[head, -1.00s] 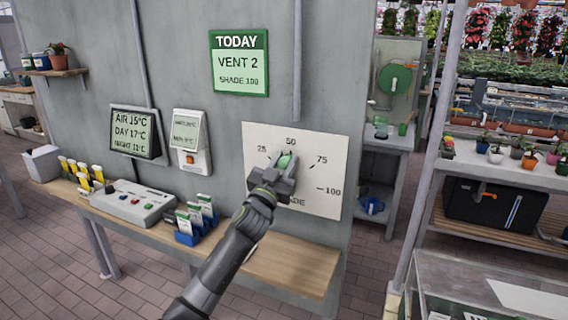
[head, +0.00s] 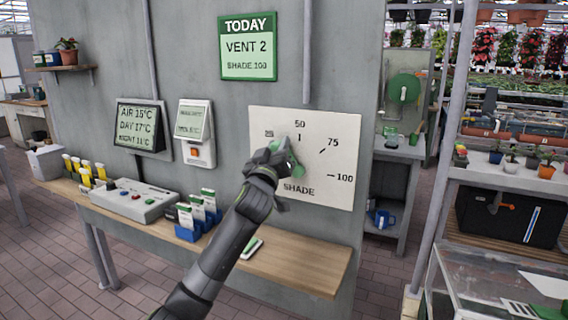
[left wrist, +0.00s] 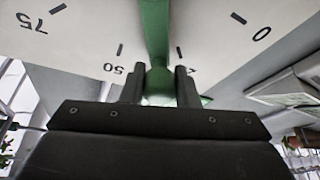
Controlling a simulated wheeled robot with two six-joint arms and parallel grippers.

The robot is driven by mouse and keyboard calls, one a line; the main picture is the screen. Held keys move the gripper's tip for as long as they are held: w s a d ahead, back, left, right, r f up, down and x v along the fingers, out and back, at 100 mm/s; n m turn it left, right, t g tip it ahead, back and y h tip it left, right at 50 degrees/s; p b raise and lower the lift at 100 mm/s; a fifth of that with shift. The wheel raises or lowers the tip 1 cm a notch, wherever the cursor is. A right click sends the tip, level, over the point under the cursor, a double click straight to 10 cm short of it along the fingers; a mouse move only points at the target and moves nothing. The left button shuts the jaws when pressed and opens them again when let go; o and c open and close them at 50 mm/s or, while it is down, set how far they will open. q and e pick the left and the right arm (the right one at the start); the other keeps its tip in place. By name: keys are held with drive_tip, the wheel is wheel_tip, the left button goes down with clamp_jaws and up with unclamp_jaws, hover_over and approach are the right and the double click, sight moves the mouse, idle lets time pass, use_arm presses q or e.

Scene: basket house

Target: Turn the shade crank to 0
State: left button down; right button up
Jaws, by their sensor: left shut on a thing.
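The white shade dial (head: 330,190) hangs on the grey wall and reads 25, 50, 75 and 100, with SHADE below. Its green crank (head: 296,158) is partly hidden by my left gripper (head: 278,148). The crank's handle end lies between the 50 and 25 marks, closer to 25. In the left wrist view the dial is upside down, with a 0 at the right, and the green crank arm (left wrist: 155,30) runs down between my left fingers (left wrist: 160,85). They are shut on its end. My right gripper is not in view.
A TODAY sign (head: 248,47) reads VENT 2, SHADE 100. A wooden shelf (head: 300,265) below the dial holds a grey control box (head: 134,200) and blue holders of packets. A screen (head: 139,128) and a small switch unit (head: 197,133) are on the wall at left.

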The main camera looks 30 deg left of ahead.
use_arm(q)
drive_tip(key=a+f+n+g+y+b, duration=0.2)
drive_tip(key=a+f+n+g+b, duration=0.2)
drive_tip(key=n, duration=0.9)
wheel_tip(320, 180, down, 3)
drive_tip(key=g+b, duration=0.1)
drive_tip(key=b, duration=0.2)
drive_tip(key=shift+f+n+y, duration=0.2)
drive_tip(key=shift+n+y, duration=0.1)
drive_tip(key=shift+n, duration=0.1)
drive_tip(key=shift+s, duration=0.1)
drive_tip(key=c, duration=1.1)
unclamp_jaws()
drive_tip(key=shift+s, duration=0.15)
drive_tip(key=b+v, duration=0.1)
drive_tip(key=v, duration=1.6)
drive_tip(key=shift+b, duration=0.35)
